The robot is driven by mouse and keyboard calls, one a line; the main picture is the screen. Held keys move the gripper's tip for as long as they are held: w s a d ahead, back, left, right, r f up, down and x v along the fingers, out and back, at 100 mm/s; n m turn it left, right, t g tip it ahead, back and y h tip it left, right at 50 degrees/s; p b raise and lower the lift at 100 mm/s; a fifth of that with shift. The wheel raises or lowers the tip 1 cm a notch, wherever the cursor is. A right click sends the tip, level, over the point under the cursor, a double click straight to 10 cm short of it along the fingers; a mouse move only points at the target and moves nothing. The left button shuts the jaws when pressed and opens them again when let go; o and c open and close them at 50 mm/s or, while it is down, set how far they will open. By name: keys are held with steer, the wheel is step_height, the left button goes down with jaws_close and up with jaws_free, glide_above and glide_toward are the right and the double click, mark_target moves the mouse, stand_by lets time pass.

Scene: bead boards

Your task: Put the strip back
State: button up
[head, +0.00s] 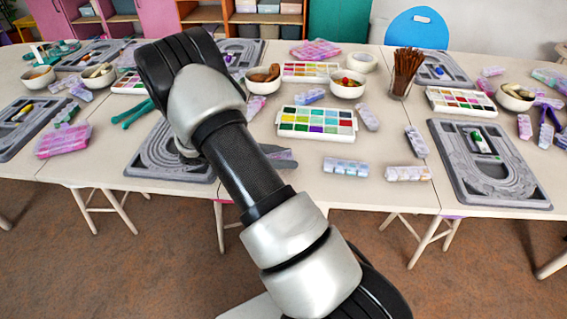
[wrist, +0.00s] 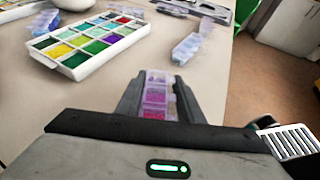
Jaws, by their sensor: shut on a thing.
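My gripper (wrist: 157,82) is shut on a strip (wrist: 154,97), a narrow clear lidded box with a row of small compartments, pink and purple inside. The strip lies lengthwise between the two dark fingers, and its near end is hidden by the gripper body. In the head view my arm covers most of the gripper; only grey finger parts (head: 281,157) show at its right, over the front of the table. I cannot tell whether the held strip touches the table. A similar pale strip (head: 345,167) lies to the right, with another strip (head: 408,173) farther right.
A paint-like tray of coloured squares (head: 316,122) lies behind the gripper; it also shows in the wrist view (wrist: 88,42). Grey bead boards (head: 520,195) lie at right and partly under my arm (head: 150,165). A cup of brown sticks (head: 403,72) stands behind. Bare tabletop lies around the strips.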

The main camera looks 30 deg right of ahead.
steer(key=shift+f, duration=0.7)
steer(key=shift+f, duration=0.15)
steer(key=o, duration=1.1)
steer(key=shift+c, duration=0.2)
